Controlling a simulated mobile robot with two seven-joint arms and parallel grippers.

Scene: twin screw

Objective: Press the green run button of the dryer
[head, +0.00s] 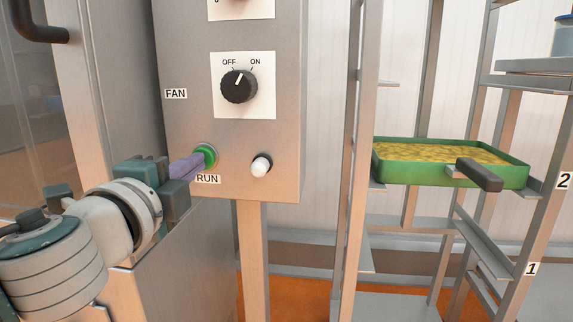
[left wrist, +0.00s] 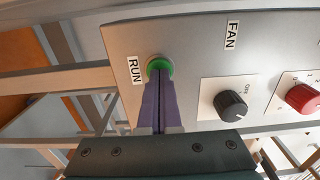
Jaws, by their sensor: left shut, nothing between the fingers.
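The green run button (head: 210,154) sits low on the grey control panel (head: 185,60), above a RUN label (head: 208,179). My left gripper (head: 203,158) is shut and empty, with its purple fingertips at the button's face. In the left wrist view, the shut fingertips (left wrist: 158,80) overlap the lower part of the green button (left wrist: 159,66). They look to be touching it or very close. I cannot tell whether the button is pushed in. My right gripper is not in view.
The black FAN knob (head: 239,85) is above the button, and a white lamp or button (head: 261,165) is to its right. A red knob (left wrist: 304,97) shows in the left wrist view. A rack at right holds a green tray (head: 450,176) of yellow pieces.

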